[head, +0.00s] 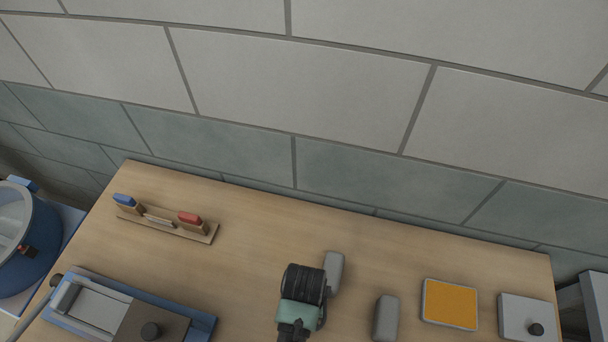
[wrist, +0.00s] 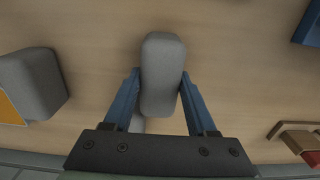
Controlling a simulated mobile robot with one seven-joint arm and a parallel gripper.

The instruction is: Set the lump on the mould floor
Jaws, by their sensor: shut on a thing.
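A rounded grey lump (wrist: 161,72) sits between the two blue fingers of my gripper (wrist: 160,88), which is shut on it. It also shows in the head view (head: 335,268), beside my dark wrist. There my fingers are hidden. I cannot tell whether the lump touches the table. A second grey lump (head: 386,318) lies to the right; it also shows at the left of the wrist view (wrist: 32,84). What looks like the mould (head: 95,306), a blue frame with a light grey inside, is at the lower left.
An orange pad (head: 449,304) and a grey plate with a black knob (head: 527,317) are at the right. A wooden rack (head: 168,225) with blue and red handled pieces is at the back left. A blue tub (head: 28,245) stands left of the table (head: 255,240). A block wall closes the back.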

